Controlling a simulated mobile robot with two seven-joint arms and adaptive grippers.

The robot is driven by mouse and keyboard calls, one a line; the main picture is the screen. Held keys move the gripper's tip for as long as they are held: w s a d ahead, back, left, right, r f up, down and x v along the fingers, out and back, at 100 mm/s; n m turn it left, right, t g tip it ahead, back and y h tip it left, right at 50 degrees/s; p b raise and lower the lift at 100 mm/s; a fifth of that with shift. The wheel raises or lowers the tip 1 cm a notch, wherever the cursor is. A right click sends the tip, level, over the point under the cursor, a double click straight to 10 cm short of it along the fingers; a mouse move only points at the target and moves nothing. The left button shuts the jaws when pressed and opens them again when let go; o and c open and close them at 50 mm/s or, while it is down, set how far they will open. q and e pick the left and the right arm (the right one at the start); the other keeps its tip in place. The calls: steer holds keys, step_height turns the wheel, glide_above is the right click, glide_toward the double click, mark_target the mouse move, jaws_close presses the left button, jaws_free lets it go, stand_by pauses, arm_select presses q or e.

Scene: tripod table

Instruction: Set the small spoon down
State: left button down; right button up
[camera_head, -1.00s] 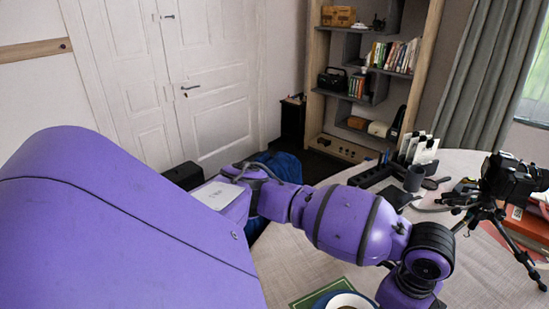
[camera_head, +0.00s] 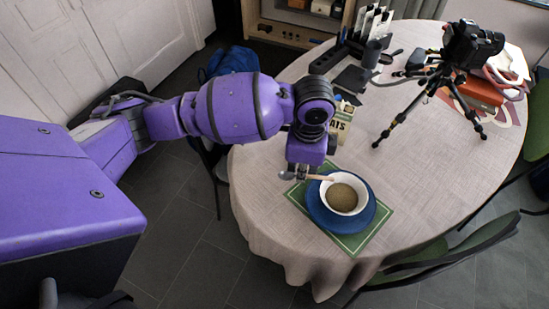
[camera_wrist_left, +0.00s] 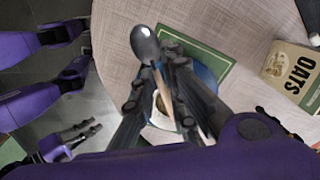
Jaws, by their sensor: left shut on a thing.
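The small spoon has a grey metal bowl and a pale wooden handle. It shows in the head view (camera_head: 288,175) and in the left wrist view (camera_wrist_left: 146,44). My left gripper (camera_head: 303,173) is shut on its handle; its fingers also show in the wrist view (camera_wrist_left: 161,84). The spoon is held over the left edge of a blue plate (camera_head: 365,217), with the handle's end toward the white bowl (camera_head: 363,196). Whether it touches the plate or bowl I cannot tell. What looks like my right gripper (camera_wrist_left: 76,138) shows small at the wrist view's left; its opening is unclear.
The plate lies on a green placemat (camera_head: 356,242) on the round clothed table (camera_head: 262,205). The bowl holds brownish food. An OATS box (camera_wrist_left: 291,72) stands behind my gripper. A camera on a tripod (camera_head: 440,85) stands farther right. Bare cloth lies left of the placemat.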

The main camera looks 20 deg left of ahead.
arm_select(q)
steer(key=w+a+f, duration=0.2)
steer(key=w+f, duration=0.1)
steer(key=w+a+f+b, duration=0.1)
steer(key=w+a+f, duration=0.2)
steer(key=w, duration=0.1)
steer(key=w+a+f, duration=0.2)
steer(key=w+f, duration=0.1)
steer(key=w, duration=0.1)
steer(key=shift+w+a+f+b, duration=0.1)
steer(key=shift+w+a+b, duration=0.1)
steer(key=shift+b, duration=0.15)
steer(key=shift+w+a+f, duration=0.1)
steer(key=shift+f, duration=0.05)
step_height(320, 180, down, 3)
steer(key=shift+w+f, duration=0.1)
arm_select(e)
steer(key=shift+s+d+f, duration=0.1)
steer(key=shift+d+f, duration=0.15)
steer(key=shift+f, duration=0.2)
steer(key=shift+s+d+f, duration=0.1)
steer(key=shift+d+f, duration=0.1)
steer(key=shift+f, duration=0.25)
arm_select(q)
steer(key=shift+f, duration=0.15)
steer(key=c, duration=1.8)
jaws_free()
